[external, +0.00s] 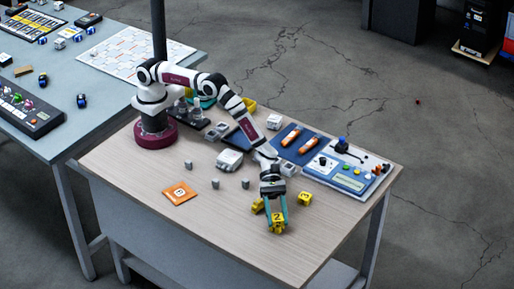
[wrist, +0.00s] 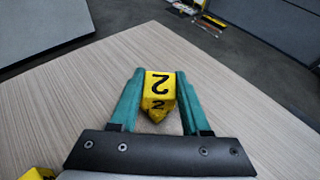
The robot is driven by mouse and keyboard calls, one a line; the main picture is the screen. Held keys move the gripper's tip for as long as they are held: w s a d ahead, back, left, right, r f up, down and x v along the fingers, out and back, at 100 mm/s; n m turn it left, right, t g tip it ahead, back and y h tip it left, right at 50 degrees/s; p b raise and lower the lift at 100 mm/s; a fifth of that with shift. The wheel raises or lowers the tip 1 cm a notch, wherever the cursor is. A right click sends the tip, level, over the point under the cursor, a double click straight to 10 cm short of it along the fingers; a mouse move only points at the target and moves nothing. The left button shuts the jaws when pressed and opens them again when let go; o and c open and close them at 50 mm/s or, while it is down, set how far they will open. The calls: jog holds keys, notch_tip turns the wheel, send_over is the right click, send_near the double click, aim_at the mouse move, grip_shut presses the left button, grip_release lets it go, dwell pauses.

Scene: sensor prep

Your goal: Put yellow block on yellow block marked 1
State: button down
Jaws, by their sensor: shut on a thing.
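My gripper (external: 277,222) has teal fingers pointing down near the table's front edge. It is shut on a yellow block marked 2 (external: 278,218), which shows between both fingers in the wrist view (wrist: 159,88). I cannot tell whether this block touches the table. A second yellow block (external: 257,206) lies just left of the gripper, partly hidden, its mark not readable. A yellow corner shows at the lower left of the wrist view (wrist: 38,174). A yellow block marked 3 (external: 305,198) stands to the right. I cannot make out a 1 on any block.
An orange packet (external: 180,193) and several small grey pieces (external: 216,184) lie to the left. Behind are a white box (external: 229,159), a blue tray with orange cylinders (external: 311,143) and a control panel (external: 345,178). The table front is clear.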

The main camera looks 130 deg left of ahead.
jog(key=shift+c, duration=1.9)
grip_release()
jog(key=shift+r, duration=0.1)
jog(key=v, duration=1.2)
jog(key=s+d+r+m+g, duration=0.35)
jog(key=s+r+m, duration=0.35)
jog(key=s+m, duration=0.3)
jog(key=s+d+r+m+g, duration=0.3)
jog(key=s+r+m+g, duration=0.35)
jog(key=s, duration=0.65)
jog(key=s+a+m+y, duration=0.5)
jog(key=s+a+m, duration=0.2)
jog(key=s, duration=0.3)
jog(key=s+a+r+m+y, duration=0.1)
jog(key=s+a+m+y, duration=0.5)
jog(key=s, duration=0.5)
jog(key=a+m, duration=0.2)
jog(key=m, duration=0.1)
jog(key=shift+s, duration=0.15)
